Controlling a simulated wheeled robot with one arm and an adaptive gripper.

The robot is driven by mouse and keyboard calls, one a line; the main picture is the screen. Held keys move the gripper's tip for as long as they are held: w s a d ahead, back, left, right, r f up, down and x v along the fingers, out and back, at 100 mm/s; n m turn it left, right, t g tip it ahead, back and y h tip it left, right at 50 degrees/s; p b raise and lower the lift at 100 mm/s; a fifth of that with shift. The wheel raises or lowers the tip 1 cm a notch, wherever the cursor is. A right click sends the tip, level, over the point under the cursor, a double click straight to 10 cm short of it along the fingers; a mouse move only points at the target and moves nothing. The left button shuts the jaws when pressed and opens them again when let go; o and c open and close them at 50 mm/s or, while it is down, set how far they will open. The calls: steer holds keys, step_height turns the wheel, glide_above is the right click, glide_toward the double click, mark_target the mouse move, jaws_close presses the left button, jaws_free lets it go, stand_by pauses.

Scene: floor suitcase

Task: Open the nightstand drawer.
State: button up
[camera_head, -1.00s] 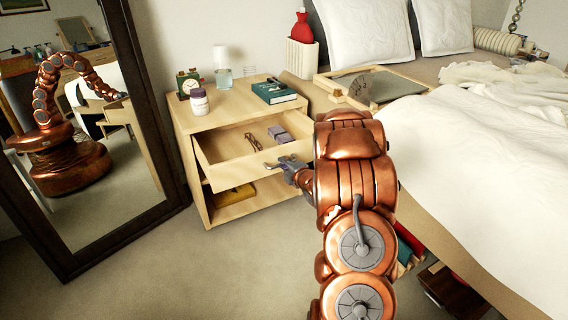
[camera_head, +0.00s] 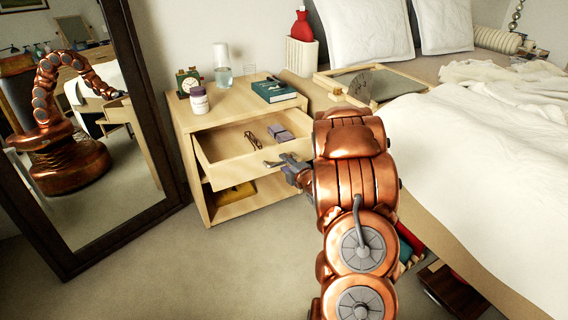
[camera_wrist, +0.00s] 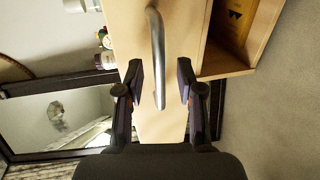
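The nightstand (camera_head: 190,125) stands beside the bed. Its upper drawer (camera_head: 236,172) is pulled well out, showing a brown item (camera_head: 253,141) and a grey-purple box (camera_head: 279,132) inside. My gripper (camera_head: 285,164) is at the drawer front, partly hidden by my arm. In the wrist view my gripper (camera_wrist: 161,84) is open, with its two dark fingers apart on either side of the lower end of the metal handle (camera_wrist: 157,50). Gaps show between the handle and both fingers; the handle's depth relative to the fingertips is hard to tell.
A clock (camera_head: 188,82), a white bottle (camera_head: 199,101), a glass (camera_head: 223,77) and a teal book (camera_head: 274,91) are on the nightstand top. A lower open shelf holds a yellow item (camera_head: 236,193). A mirror (camera_head: 95,150) stands left and the bed (camera_head: 480,140) right. The front-left floor is clear.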

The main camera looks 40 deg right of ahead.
steer(key=v, duration=0.6)
stand_by(0.5)
steer(key=s+a+r+m+g+h+p, duration=0.1)
steer(key=s+a+r+m+g+p, duration=0.15)
steer(key=r+p, duration=0.5)
steer(key=s+a+r+m+g+p, duration=0.2)
steer(key=a+r+m+g+p, duration=0.15)
steer(key=r+p, duration=0.4)
steer(key=s+a+r+m+g+h+p, duration=0.1)
steer(key=s+a+r+m+g+p, duration=0.2)
steer(key=r+p, duration=0.5)
steer(key=s+a+r+m+g+y+p, duration=0.4)
steer(key=s+a+r+m+g+p, duration=0.3)
steer(key=s+a+r+p, duration=0.9)
steer(key=s+a+r+g, duration=0.1)
steer(key=s+a+r, duration=0.7)
steer(key=s, duration=0.4)
steer(key=shift+a+y, duration=0.4)
steer(key=shift+a, duration=0.05)
